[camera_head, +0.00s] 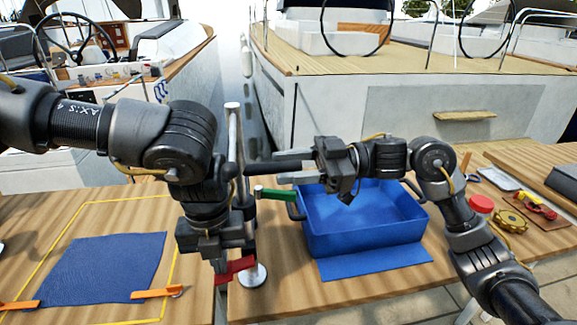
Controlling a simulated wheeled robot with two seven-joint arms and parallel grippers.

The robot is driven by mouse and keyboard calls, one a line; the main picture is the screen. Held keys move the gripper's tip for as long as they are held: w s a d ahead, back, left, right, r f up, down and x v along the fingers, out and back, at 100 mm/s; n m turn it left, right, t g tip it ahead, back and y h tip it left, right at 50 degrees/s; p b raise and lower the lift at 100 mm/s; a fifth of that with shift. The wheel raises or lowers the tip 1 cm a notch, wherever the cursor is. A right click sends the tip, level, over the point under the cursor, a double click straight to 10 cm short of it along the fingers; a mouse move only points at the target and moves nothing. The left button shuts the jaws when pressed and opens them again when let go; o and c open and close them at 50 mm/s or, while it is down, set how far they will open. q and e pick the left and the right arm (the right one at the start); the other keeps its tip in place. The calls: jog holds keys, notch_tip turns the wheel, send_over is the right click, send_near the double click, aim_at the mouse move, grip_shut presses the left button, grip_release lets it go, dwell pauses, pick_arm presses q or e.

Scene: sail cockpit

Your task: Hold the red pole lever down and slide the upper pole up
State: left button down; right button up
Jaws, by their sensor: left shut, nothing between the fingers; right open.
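A silver upright pole (233,125) stands left of the middle, with a dark lower part and a round pale base (252,276). A red lever (238,267) sticks out low on it. My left gripper (221,266) points down, shut and empty, at the red lever; I cannot tell whether it presses on it. My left arm hides part of the pole. A green lever (279,195) reaches right from the pole higher up. My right gripper (275,175) is open, its fingers pointing left toward the pole, just above the green lever. I cannot tell whether the pole lies between them.
A blue bin (365,240) stands right of the pole. A blue cloth (105,268) and orange clips (158,293) lie on the left. A red-lidded jar (481,204) and a yellow gear-like part (510,221) are at the right. Boats lie behind the tables.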

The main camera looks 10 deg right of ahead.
jog(key=shift+a, duration=0.2)
grip_shut()
dwell(0.3)
